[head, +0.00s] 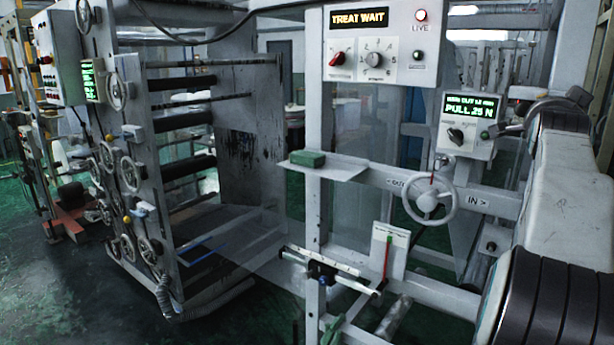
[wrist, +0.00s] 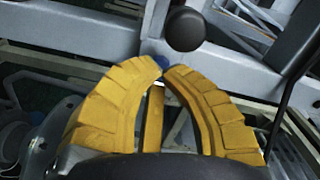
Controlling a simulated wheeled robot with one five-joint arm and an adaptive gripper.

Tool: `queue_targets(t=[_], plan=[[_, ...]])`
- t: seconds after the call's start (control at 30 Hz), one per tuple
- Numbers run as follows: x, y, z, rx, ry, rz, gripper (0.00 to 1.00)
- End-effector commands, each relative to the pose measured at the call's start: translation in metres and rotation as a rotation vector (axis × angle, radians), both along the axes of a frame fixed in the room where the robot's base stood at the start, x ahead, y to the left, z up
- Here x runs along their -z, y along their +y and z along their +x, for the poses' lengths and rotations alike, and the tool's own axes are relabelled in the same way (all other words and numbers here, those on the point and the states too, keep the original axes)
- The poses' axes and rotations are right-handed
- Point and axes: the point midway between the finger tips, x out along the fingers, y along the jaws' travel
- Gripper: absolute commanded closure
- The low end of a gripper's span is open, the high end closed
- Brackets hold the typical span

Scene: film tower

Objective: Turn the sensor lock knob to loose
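A small blue part (head: 322,281) shows under the black carriage (head: 322,270) on the white scale bar in the head view; I cannot tell for sure whether it is the sensor lock knob. In the wrist view a blue part (wrist: 157,62) shows just beyond my gripper's tips, partly hidden by them. My gripper (wrist: 165,69) has two yellow ribbed fingers with their tips nearly together. I see nothing held between them, and contact with the blue part cannot be told. A round black knob-like end (wrist: 185,29) stands just above the tips. My gripper is not seen in the head view.
A white handwheel (head: 427,199) stands out from the grey rail on the right. A small shelf (head: 330,170) holds a green block (head: 307,159). A white plate with a red pointer (head: 387,257) stands right of the scale bar. Green floor is open at lower left.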

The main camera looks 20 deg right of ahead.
Motion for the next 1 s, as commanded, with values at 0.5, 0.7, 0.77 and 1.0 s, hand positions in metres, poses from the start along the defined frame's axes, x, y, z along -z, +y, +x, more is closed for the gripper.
queue_targets(t=[0.5, 0.7, 0.77, 1.0], plan=[[-0.006, -0.040, 0.026, 0.000, -0.017, 0.000, 1.00], [-0.005, -0.051, 0.033, 0.001, -0.016, 0.001, 1.00], [-0.005, -0.053, 0.035, 0.001, -0.016, 0.001, 1.00], [-0.005, -0.056, 0.037, 0.001, -0.018, -0.004, 1.00]])
